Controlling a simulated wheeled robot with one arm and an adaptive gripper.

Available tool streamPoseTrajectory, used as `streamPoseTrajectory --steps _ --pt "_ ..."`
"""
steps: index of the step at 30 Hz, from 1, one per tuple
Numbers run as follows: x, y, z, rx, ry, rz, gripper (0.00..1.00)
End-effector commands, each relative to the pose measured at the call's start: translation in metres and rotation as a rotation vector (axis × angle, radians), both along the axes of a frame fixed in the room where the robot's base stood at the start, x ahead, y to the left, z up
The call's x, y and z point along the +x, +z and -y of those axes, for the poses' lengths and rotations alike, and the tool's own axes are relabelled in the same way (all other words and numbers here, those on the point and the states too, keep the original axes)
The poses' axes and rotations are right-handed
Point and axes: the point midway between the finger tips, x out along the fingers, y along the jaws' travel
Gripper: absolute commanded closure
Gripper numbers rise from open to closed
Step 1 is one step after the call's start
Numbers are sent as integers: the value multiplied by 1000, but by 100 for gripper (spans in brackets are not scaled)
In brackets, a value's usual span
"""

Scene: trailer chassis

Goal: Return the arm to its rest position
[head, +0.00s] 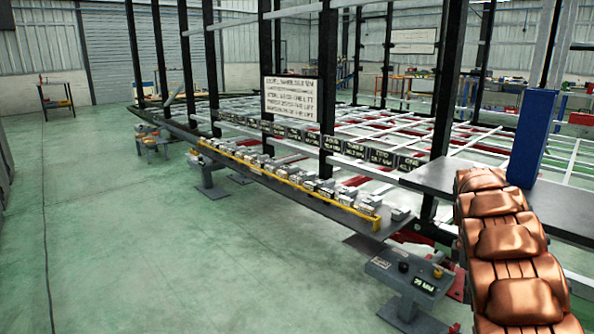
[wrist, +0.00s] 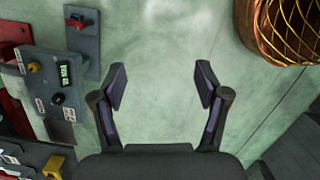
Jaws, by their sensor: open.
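My gripper (wrist: 161,84) shows in the wrist view with its two dark fingers spread apart. Nothing is between them, only the pale green floor (wrist: 165,40) below. My gripper and arm cannot be made out for certain in the head view. In the wrist view a grey control box (wrist: 45,82) with a dark knob and a small display lies left of my gripper, apart from it. The same kind of box (head: 405,280) stands at the front of the chassis in the head view.
A copper, ribbed object (head: 512,255) fills the head view's lower right. A copper-coloured round mesh thing (wrist: 290,30) is at the wrist view's upper right. The trailer chassis (head: 350,122) has black posts and a yellow-edged shelf (head: 285,178) of small blocks. Open floor (head: 130,240) lies left.

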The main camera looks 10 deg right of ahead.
Motion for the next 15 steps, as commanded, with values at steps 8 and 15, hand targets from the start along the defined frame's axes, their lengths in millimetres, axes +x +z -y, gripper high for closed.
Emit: streamPoseTrajectory --steps 8,15 --pt "-36 108 -60 -46 -207 16 26" --pt "-73 179 -114 -62 -372 43 26"
